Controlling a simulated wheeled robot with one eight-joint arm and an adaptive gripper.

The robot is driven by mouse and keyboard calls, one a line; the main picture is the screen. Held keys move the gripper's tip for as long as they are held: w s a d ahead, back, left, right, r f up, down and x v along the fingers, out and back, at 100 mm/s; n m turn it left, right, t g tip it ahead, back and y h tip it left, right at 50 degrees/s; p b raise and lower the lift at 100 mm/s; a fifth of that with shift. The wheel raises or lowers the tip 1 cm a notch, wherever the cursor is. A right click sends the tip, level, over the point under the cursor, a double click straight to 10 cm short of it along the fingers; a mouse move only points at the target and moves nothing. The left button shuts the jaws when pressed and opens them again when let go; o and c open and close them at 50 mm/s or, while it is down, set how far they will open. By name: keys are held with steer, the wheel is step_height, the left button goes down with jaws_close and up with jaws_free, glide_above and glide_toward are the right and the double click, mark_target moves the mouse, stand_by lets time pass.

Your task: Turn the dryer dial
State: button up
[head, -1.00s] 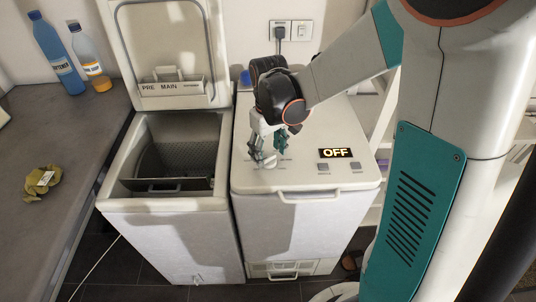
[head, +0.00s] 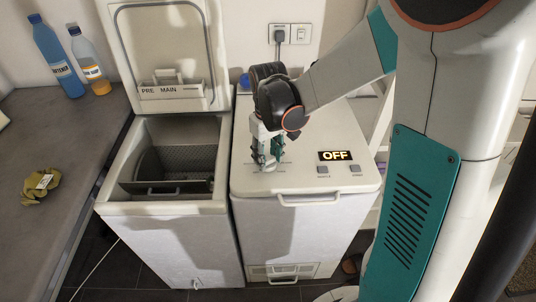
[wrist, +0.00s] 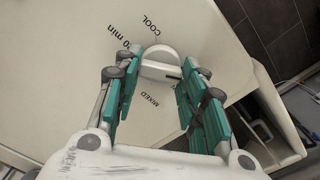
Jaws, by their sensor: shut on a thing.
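The dryer (head: 305,190) is the closed white machine on the right, with a lit display (head: 335,155) reading OFF. Its light dial (wrist: 161,62) is on the top panel, with the labels COOL, MIXED and a partly hidden "min" label around it in the wrist view. My gripper (head: 267,160) points down at the left front of the dryer top. In the wrist view its teal fingers (wrist: 158,72) are on either side of the dial, shut on it. In the head view the fingers mostly hide the dial.
Two buttons (head: 338,169) sit below the display. An open washer (head: 170,205) stands left, its lid (head: 165,60) raised. A grey counter (head: 60,130) holds two bottles (head: 72,65) and a crumpled yellowish cloth (head: 40,187). An outlet (head: 290,34) with a plug is on the wall behind.

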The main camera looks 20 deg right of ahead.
mark_target(268, 159)
steer(key=m, duration=0.5)
steer(key=shift+p, duration=0.35)
steer(key=shift+m, duration=2.1)
steer(key=o, duration=1.1)
steer(key=shift+c, duration=0.2)
step_height(268, 159, up, 12)
